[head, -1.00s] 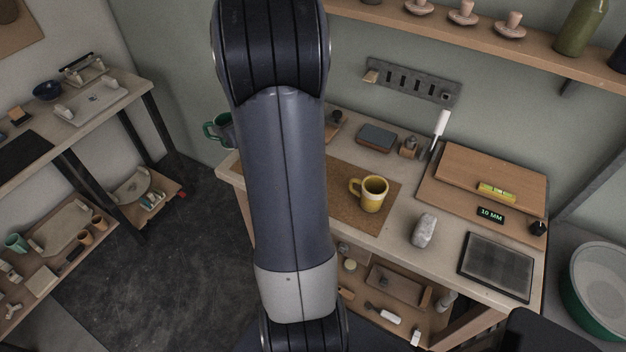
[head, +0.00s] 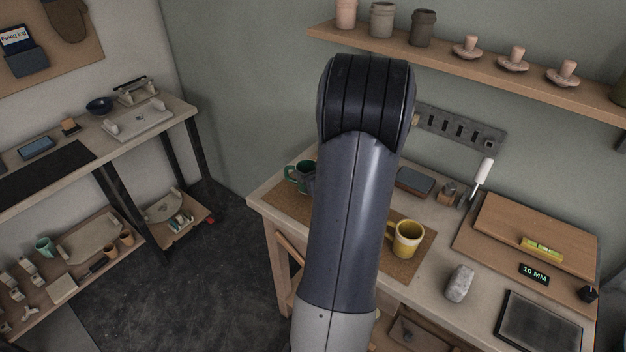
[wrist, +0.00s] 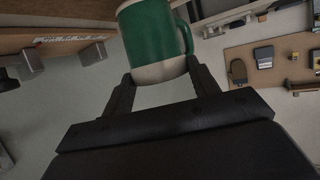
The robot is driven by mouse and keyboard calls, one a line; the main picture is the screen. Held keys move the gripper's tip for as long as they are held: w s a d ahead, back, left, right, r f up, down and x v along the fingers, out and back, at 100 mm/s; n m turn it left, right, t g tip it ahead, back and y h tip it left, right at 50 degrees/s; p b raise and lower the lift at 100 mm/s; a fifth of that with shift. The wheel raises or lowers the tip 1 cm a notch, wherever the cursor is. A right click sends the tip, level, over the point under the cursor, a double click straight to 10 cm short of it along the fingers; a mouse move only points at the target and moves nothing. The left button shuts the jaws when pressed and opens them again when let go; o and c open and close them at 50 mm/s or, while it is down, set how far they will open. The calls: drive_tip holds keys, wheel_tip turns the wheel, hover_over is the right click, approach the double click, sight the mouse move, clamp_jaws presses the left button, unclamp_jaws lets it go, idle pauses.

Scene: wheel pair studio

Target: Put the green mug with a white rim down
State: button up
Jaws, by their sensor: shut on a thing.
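The green mug with a white rim (wrist: 155,42) is between the two fingers of my gripper (wrist: 160,72) in the wrist view. The fingers are shut on it near its white band, and its handle points right. In the head view the mug (head: 297,165) shows just left of my arm, over the left end of the brown mat (head: 272,198) on the workbench. My arm hides much of it and most of the gripper. I cannot tell whether the mug touches the mat or hangs above it.
A yellow mug (head: 408,239) stands on the mat's right part. A grey stone-like lump (head: 459,283), a dark framed panel (head: 540,322) and wooden boards (head: 530,232) lie further right. A wall shelf (head: 450,62) holds pots above. A side shelf unit stands left.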

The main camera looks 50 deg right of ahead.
drive_tip(key=shift+f, duration=1)
drive_tip(key=shift+f, duration=0.15)
drive_tip(key=o, duration=1.1)
drive_tip(key=shift+r, duration=0.2)
drive_tip(key=v, duration=1.2)
drive_tip(key=shift+f, duration=0.1)
